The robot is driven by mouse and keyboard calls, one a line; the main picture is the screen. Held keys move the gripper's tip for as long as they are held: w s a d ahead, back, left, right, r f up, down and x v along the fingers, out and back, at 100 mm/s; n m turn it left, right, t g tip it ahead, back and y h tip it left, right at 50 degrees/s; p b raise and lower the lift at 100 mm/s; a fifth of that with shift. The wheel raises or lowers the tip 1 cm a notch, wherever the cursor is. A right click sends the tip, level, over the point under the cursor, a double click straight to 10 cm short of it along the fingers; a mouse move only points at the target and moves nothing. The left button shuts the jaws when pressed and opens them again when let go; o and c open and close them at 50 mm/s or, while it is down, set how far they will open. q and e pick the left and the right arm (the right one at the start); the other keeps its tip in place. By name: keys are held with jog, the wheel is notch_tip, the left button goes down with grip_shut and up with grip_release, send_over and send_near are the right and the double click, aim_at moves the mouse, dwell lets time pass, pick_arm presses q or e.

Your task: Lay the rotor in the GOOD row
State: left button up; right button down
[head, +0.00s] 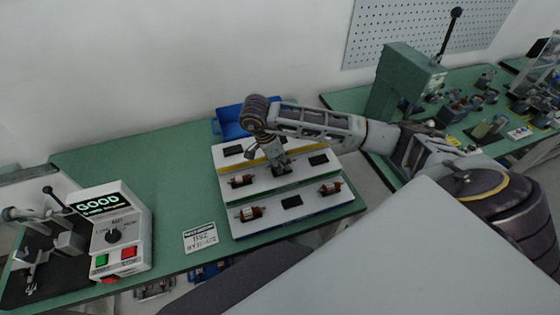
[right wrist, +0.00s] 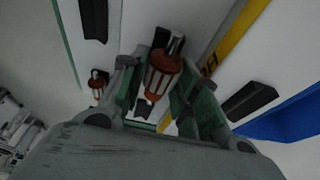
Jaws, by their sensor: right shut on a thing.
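A rotor (right wrist: 163,75) with a red-brown body and a pale shaft is between the fingers of my right gripper in the right wrist view. My right gripper (head: 281,171) is shut on it, over the middle row of the white stepped rack (head: 262,178) in the head view. The fingers mostly hide this rotor there. A black holder (right wrist: 160,38) shows just past its shaft; whether the rotor touches it I cannot tell. Other rotors lie at the middle row's left (head: 242,181) and the front row's left (head: 250,213) and right (head: 330,188). My left gripper is not in view.
Empty black holders show at the front row's middle (head: 292,201), middle row's right (head: 318,160) and back row's left (head: 233,150). A tester (head: 115,235) displays GOOD at left. A blue bin (head: 228,121) stands behind the rack. The green table (head: 150,170) is clear between.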

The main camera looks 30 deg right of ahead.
jog(key=shift+f+b, duration=0.8)
jog(key=shift+b, duration=0.05)
dwell(1.1)
jog(key=c, duration=1)
grip_release()
jog(key=shift+v, duration=5.95)
jog(key=shift+a, duration=0.1)
